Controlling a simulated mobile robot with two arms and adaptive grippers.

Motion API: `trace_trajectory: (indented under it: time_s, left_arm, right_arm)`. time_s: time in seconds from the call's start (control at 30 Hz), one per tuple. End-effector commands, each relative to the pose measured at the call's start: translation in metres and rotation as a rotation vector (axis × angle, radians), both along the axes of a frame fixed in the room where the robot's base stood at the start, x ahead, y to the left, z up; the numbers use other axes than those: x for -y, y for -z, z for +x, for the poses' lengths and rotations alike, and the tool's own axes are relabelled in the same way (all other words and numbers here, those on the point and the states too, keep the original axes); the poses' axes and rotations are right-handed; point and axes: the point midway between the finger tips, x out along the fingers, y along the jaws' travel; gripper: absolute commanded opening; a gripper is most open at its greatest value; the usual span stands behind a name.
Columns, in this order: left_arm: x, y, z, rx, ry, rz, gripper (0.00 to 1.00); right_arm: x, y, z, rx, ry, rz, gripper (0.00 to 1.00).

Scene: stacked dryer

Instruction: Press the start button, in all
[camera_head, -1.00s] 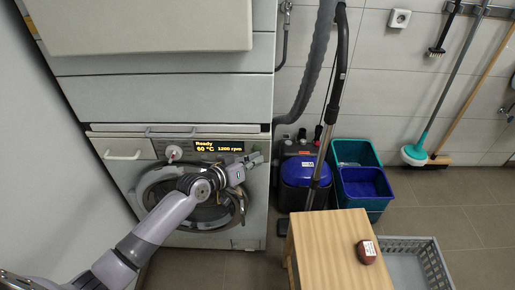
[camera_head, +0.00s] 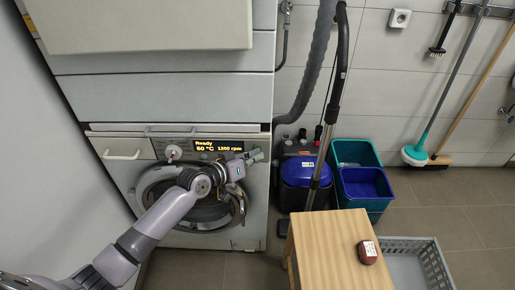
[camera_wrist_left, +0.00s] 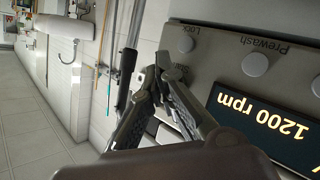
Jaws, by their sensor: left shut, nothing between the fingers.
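The washing machine (camera_head: 258,205) has a control panel with a lit display (camera_head: 218,146) reading "Ready 60 °C 1200 rpm". My left gripper (camera_head: 258,155) is shut and empty at the panel's right end, just right of the display. In the left wrist view, the closed fingertips (camera_wrist_left: 163,72) are at the "Start" label, which they partly cover. The start button itself is not clearly visible behind the fingers. I cannot tell whether the tips touch the panel. A Lock button (camera_wrist_left: 185,43) and a Prewash button (camera_wrist_left: 255,64) show beside it. My right gripper is out of view.
A vacuum cleaner (camera_head: 304,171) and its hose stand right of the machine. Green and blue bins (camera_head: 365,183) are beyond it. A wooden stool (camera_head: 325,250) with a small brown object (camera_head: 367,252) and a grey crate (camera_head: 432,266) are at front right.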

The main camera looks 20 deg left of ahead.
Motion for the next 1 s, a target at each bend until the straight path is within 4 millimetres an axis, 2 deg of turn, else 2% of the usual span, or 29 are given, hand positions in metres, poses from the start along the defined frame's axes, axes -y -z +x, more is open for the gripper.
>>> trace_trajectory:
  time_s: [0.63, 1.0]
  left_arm:
    - [-0.001, 0.0, 0.003, 0.0, 0.0, 0.0, 0.0]
    - [0.003, -0.001, -0.011, -0.001, 0.0, -0.001, 0.0]
  right_arm:
    - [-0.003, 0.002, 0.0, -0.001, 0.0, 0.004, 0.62]
    - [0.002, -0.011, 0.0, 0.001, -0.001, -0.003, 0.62]
